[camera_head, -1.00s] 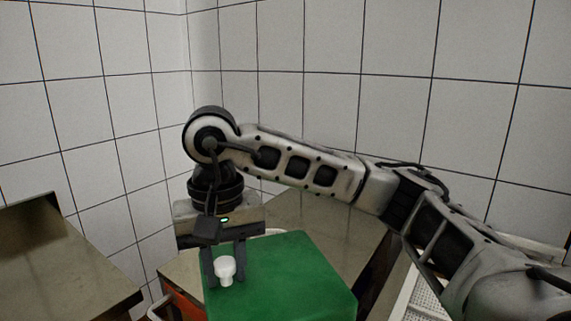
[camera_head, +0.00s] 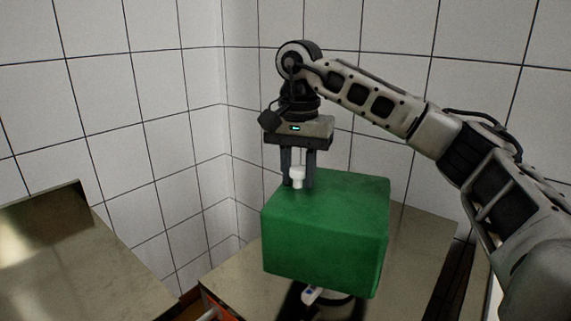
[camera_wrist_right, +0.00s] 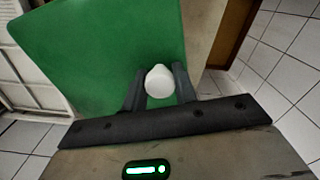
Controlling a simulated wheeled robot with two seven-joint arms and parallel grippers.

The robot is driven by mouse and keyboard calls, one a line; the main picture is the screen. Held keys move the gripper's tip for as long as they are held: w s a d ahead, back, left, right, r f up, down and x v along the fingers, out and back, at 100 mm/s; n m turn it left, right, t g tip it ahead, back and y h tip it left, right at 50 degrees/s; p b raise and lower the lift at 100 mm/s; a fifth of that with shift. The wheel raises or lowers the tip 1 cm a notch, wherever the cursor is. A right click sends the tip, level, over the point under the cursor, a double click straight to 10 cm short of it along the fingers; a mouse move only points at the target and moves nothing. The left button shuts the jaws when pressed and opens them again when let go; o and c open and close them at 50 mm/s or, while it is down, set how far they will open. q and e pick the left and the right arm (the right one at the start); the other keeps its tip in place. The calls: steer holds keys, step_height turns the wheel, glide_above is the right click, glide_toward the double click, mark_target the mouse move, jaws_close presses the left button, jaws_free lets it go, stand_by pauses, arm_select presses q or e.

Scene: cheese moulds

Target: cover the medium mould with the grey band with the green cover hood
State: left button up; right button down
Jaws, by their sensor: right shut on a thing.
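The green cover hood (camera_head: 325,232) is a box-like cover with a white knob (camera_head: 297,176) on top. My right gripper (camera_head: 298,182) is shut on this knob, with the hood hanging upright below it. In the right wrist view the white knob (camera_wrist_right: 159,86) sits between the two fingers, above the green top (camera_wrist_right: 95,60). The hood appears raised above the metal table, with a dark shadow under it. White parts of something (camera_head: 312,295) with a small blue mark show just below its lower edge; the hood hides the rest. I cannot make out a grey band. My left gripper is out of view.
The metal table (camera_head: 415,240) extends behind and to the right of the hood. Another metal surface (camera_head: 80,255) stands at the left, across a gap. White tiled walls (camera_head: 400,60) meet in a corner behind. Something orange-red (camera_head: 222,306) shows at the table's front left.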

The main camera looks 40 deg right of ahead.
mark_target(300, 188)
steer(key=shift+s+r, duration=0.15)
steer(key=shift+s, duration=0.25)
steer(key=shift+f+b, duration=0.35)
steer(key=shift+f, duration=0.2)
steer(key=shift+f+b, duration=0.95)
steer(key=shift+f, duration=0.85)
steer(key=shift+w+f+b, duration=0.1)
steer(key=shift+f+b, duration=0.2)
steer(key=shift+f, duration=0.25)
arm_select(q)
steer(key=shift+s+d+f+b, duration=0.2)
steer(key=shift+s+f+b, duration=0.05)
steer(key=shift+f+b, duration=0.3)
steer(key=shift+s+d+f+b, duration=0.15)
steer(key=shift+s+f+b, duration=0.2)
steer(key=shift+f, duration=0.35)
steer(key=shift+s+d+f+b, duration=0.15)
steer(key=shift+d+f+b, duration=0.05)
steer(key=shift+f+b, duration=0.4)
arm_select(e)
steer(key=shift+f, duration=2.5)
steer(key=c, duration=1)
jaws_free()
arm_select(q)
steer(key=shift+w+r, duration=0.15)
